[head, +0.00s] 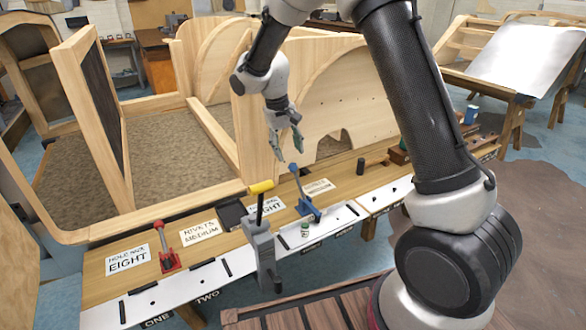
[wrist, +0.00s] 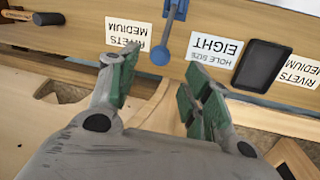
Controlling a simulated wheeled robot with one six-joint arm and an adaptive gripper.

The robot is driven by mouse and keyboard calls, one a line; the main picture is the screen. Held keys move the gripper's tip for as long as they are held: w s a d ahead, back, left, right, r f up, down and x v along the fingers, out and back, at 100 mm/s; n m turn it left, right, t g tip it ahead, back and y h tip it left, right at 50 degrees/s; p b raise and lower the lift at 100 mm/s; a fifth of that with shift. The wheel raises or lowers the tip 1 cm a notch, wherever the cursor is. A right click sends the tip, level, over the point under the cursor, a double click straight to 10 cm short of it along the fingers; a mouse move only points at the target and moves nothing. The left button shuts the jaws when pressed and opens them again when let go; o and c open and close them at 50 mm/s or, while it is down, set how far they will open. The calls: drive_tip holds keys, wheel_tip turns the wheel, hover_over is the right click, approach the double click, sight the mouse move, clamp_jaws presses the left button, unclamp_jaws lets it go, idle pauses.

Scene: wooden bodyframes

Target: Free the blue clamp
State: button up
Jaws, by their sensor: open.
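The blue clamp (head: 304,194) stands on the front strip of the wooden bench, its lever sloping up to a round knob. In the wrist view the blue clamp (wrist: 170,30) shows at the top centre, its knob just beyond my fingertips. My gripper (head: 285,146) is above the bench, just above and left of the knob in the head view. In the wrist view my gripper (wrist: 160,85) has its green-padded fingers spread apart with nothing between them. What the clamp presses on is not clear.
A red clamp (head: 166,250) and a grey clamp with a yellow handle (head: 262,232) stand to the left along the bench. A small jar (head: 305,230) is near the blue clamp. Paper labels and a dark tray (wrist: 262,66) lie on the bench. Wooden frames (head: 345,95) rise behind.

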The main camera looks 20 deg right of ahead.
sight(293, 167)
drive_tip(key=shift+s+d+f+m, duration=0.1)
drive_tip(key=shift+s+m, duration=0.05)
drive_tip(key=shift+m, duration=0.15)
drive_tip(key=f, duration=0.3)
drive_tip(key=d+f, duration=0.1)
drive_tip(key=f, duration=0.3)
drive_tip(key=shift+d+f, duration=0.2)
drive_tip(key=shift+f, duration=0.05)
clamp_jaws()
